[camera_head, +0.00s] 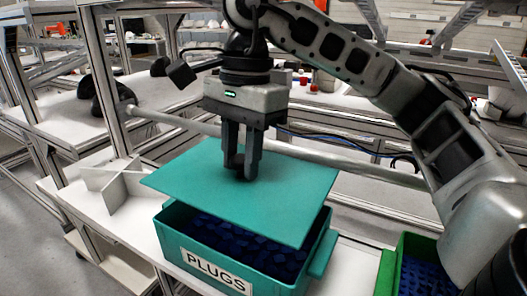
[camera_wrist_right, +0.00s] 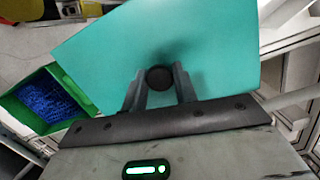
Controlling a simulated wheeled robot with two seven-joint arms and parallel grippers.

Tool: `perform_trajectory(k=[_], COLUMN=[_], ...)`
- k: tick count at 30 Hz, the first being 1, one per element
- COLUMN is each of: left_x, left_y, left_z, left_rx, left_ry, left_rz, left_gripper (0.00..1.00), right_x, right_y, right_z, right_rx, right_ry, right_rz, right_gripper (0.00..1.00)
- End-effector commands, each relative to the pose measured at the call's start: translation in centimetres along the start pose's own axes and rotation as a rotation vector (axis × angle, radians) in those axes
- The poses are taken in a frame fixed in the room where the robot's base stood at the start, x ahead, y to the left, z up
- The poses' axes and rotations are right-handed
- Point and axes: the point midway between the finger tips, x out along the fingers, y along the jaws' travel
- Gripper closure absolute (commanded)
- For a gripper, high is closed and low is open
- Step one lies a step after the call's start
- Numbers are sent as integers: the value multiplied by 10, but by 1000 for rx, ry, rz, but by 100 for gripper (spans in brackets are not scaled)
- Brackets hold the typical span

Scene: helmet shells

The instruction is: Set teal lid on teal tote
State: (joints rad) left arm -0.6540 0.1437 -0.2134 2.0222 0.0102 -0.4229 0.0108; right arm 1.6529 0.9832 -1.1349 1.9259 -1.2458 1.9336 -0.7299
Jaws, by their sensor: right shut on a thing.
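The teal lid (camera_head: 205,185) is a flat panel with a dark round knob, which shows in the right wrist view (camera_wrist_right: 158,78). My right gripper (camera_head: 241,172) is shut on that knob and holds the lid over the teal tote. The teal tote (camera_head: 318,262) carries a white "PLUGS" label and holds dark blue pieces. The lid is turned relative to the tote and hangs over its left side, and the tote's front and right parts show below it. A gap shows between lid and front rim. My left gripper is not in view.
A green bin (camera_head: 390,272) with blue pieces stands right of the tote, partly behind my right arm. A white cross-shaped divider (camera_head: 115,185) stands on the bench left of the lid. A metal rail (camera_head: 300,153) runs behind the tote.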

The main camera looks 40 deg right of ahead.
Motion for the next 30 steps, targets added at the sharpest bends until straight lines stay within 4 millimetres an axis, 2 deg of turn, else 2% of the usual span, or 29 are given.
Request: perform_trajectory(k=[14, 30], left_x=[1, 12], left_y=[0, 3], left_z=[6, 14], left_rx=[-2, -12], left_ry=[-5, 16], left_rz=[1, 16], left_gripper=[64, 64], right_x=[6, 46], right_y=[2, 2], right_z=[-3, -8], right_rx=[6, 8], right_ry=[0, 0], right_rz=[-1, -2], right_gripper=[96, 96])
